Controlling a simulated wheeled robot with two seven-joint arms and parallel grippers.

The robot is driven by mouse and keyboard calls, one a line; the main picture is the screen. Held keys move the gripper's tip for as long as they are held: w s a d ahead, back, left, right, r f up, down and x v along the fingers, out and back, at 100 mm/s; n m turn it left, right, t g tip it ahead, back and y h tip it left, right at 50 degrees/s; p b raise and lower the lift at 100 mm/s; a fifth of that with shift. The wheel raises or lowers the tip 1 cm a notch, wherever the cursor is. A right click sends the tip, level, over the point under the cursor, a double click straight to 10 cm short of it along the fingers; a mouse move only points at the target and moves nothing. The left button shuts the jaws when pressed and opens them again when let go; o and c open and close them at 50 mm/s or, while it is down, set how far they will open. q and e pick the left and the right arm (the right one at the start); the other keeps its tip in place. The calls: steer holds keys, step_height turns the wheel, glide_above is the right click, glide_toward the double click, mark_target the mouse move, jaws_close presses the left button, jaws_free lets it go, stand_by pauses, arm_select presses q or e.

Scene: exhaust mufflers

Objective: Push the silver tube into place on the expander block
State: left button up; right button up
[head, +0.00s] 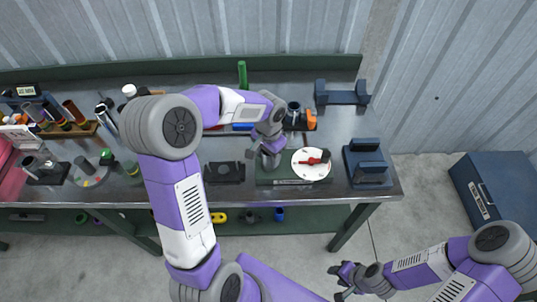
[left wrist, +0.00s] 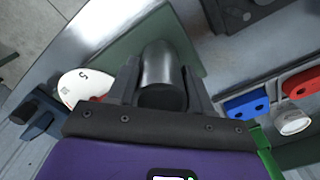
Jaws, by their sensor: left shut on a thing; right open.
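The silver tube (left wrist: 160,72) is a smooth metal cylinder between the fingers of my left gripper in the left wrist view. My left gripper (head: 268,161) is shut on it, low over the front of the workbench in the head view. Beneath the tube is a flat dark green base (head: 290,182) with a label on its front edge; it also shows in the left wrist view (left wrist: 118,48). I take this base for the expander block. The tube's far end is hidden, so I cannot tell how it seats there. My right gripper (head: 345,279) is open and empty, off the bench at the lower right.
A white disc (head: 301,171) with a red and black tool lies right beside my left gripper. A blue fixture (head: 367,165) stands further right, a dark cradle (head: 342,98) behind. A black tray (head: 224,172) lies to the left. The bench's front edge is close.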

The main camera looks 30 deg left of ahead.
arm_select(q)
steer(key=o, duration=1.1)
steer(key=shift+c, duration=0.2)
steer(key=shift+r, duration=0.1)
step_height(320, 180, up, 7)
steer(key=shift+r+p, duration=0.2)
steer(key=shift+p, duration=0.6)
